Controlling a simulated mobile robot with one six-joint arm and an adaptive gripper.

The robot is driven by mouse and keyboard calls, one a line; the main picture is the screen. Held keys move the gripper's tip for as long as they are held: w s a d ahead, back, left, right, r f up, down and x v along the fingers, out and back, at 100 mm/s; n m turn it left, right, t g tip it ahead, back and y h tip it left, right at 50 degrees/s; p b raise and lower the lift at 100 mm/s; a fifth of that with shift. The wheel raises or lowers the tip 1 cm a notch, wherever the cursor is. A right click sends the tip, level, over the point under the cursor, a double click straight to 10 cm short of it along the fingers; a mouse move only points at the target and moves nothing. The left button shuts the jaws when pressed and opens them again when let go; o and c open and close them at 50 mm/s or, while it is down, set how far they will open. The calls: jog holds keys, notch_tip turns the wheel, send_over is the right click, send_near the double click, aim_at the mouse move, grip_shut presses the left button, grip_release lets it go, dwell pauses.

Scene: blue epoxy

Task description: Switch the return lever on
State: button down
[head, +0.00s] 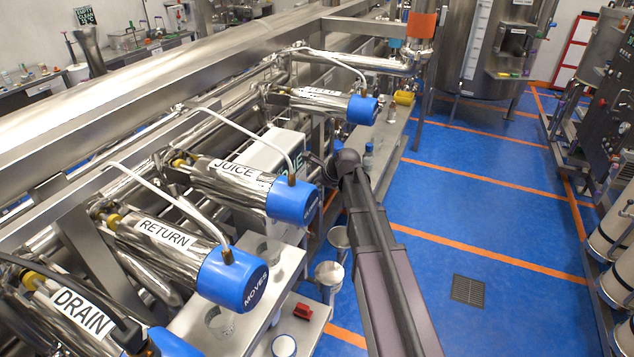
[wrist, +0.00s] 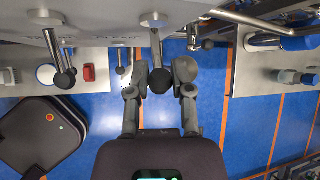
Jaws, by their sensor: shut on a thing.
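In the wrist view, a metal lever with a dark ball knob (wrist: 157,50) hangs from the underside of the grey panel above. My gripper (wrist: 160,78) has one finger on each side of the knob and is shut on it. The panel's markings are too small to read, so I cannot tell by label which lever this is. A second ball-ended lever (wrist: 58,55) hangs to the left, apart from my fingers. In the head view, the cylinder labelled RETURN (head: 165,247) has a blue end cap. My gripper's jaws and the held lever are hidden there.
Cylinders labelled JUICE (head: 235,178) and DRAIN (head: 80,312) flank RETURN. A white box (head: 275,152) stands behind my arm. A low steel shelf (head: 310,325) holds a red block (head: 303,312) and cups. The blue floor (head: 480,190) at right is open, with a drain grate (head: 468,290).

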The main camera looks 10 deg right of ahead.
dwell(0.4)
jog(key=c, duration=0.5)
grip_release()
jog(key=shift+f, duration=0.1)
